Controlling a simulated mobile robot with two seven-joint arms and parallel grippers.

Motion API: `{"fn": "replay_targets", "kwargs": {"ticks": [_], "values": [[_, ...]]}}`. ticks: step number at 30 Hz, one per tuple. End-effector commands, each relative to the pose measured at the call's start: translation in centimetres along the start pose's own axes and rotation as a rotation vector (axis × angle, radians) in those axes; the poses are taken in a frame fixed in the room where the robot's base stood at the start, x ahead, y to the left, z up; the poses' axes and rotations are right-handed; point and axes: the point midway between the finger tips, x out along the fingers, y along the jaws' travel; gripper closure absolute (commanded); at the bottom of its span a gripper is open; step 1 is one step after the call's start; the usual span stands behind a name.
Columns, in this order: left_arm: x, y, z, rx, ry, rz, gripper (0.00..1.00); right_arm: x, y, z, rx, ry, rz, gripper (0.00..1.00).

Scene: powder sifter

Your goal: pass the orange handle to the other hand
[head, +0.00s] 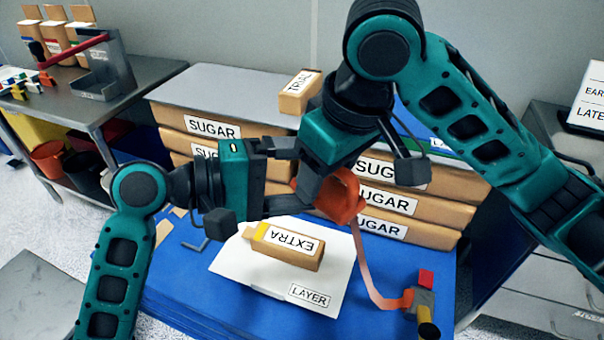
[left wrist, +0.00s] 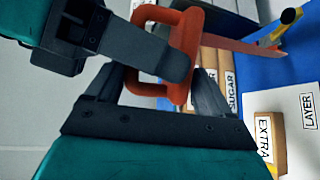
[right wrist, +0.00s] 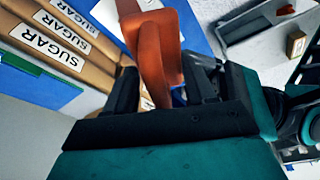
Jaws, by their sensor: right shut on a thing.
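The orange handle (head: 345,200) is a loop raised above the blue table, with a long orange strip running down from it. My right gripper (head: 324,188) is shut on the handle; in the right wrist view the handle (right wrist: 158,50) stands between its fingers (right wrist: 162,90). My left gripper (head: 290,178) comes in from the left, close to the handle. In the left wrist view its fingers (left wrist: 155,85) are wide apart, with the handle loop (left wrist: 180,60) at their tips and a dark right-gripper finger across it. Exact contact there is hidden.
The strip ends near a grey block (head: 424,301) with red and yellow parts. An EXTRA box (head: 285,255) lies on a white LAYER sheet (head: 240,270) on the blue table (head: 190,290). Stacked SUGAR boxes (head: 405,228) stand behind the grippers.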

Motion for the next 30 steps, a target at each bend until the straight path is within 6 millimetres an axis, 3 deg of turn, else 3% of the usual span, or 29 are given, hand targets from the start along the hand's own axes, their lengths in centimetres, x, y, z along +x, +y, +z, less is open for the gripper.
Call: {"fn": "replay_targets", "kwargs": {"ticks": [10, 11, 19, 30], "values": [[-0.02, -0.28, -0.04, -0.002, 0.000, -0.008, 0.56, -0.16, 0.10, -0.09, 0.002, 0.005, 0.002, 0.81], [-0.02, -0.23, -0.04, -0.002, 0.000, -0.007, 0.56, -0.17, 0.10, -0.10, 0.002, 0.005, 0.003, 0.43], [-0.02, -0.13, -0.02, -0.001, 0.000, -0.004, 0.56, -0.10, 0.08, -0.06, 0.002, 0.003, 0.002, 0.18], [-0.02, -0.05, -0.01, -0.001, 0.000, -0.002, 0.56, -0.60, 0.10, -0.10, 0.000, 0.005, 0.003, 0.16]]}}
